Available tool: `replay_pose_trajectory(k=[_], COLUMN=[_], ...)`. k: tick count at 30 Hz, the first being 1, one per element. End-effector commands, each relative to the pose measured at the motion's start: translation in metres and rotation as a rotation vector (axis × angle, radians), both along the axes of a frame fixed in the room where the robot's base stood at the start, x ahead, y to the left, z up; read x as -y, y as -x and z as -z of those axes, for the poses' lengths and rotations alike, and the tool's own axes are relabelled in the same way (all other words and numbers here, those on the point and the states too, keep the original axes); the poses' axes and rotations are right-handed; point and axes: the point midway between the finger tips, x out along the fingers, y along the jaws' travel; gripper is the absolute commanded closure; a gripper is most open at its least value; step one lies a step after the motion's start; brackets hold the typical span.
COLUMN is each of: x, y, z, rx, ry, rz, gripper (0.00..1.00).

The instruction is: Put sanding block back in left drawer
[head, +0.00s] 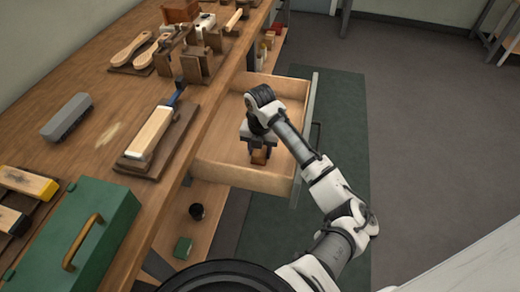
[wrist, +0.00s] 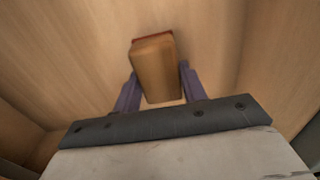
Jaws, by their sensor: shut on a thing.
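The sanding block (wrist: 155,68) is a tan-brown block with a reddish layer along its far edge. My gripper (wrist: 157,90) is shut on it, one finger on each side, in the wrist view. In the head view my gripper (head: 259,148) points down inside the open drawer (head: 225,173), and the block (head: 259,157) shows as a small brown piece between the fingers. The drawer is pulled out from under the workbench and its visible floor is bare. I cannot tell whether the block touches the drawer floor.
The drawer walls stand close around my gripper.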

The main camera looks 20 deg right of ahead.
Motion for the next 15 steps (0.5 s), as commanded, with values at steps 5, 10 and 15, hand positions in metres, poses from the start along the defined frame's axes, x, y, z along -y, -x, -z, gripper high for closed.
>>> replay_pose_trajectory(k=[5,10,15], x=[0.0004,0.0002,0.0002], y=[-0.0003,-0.0002,-0.0002], z=[0.0015,0.0049,0.0046], rx=[0.002,0.001,0.001], ry=[0.0,0.0,0.0], rz=[0.0,0.0,0.0], gripper=[0.8,0.8,0.42])
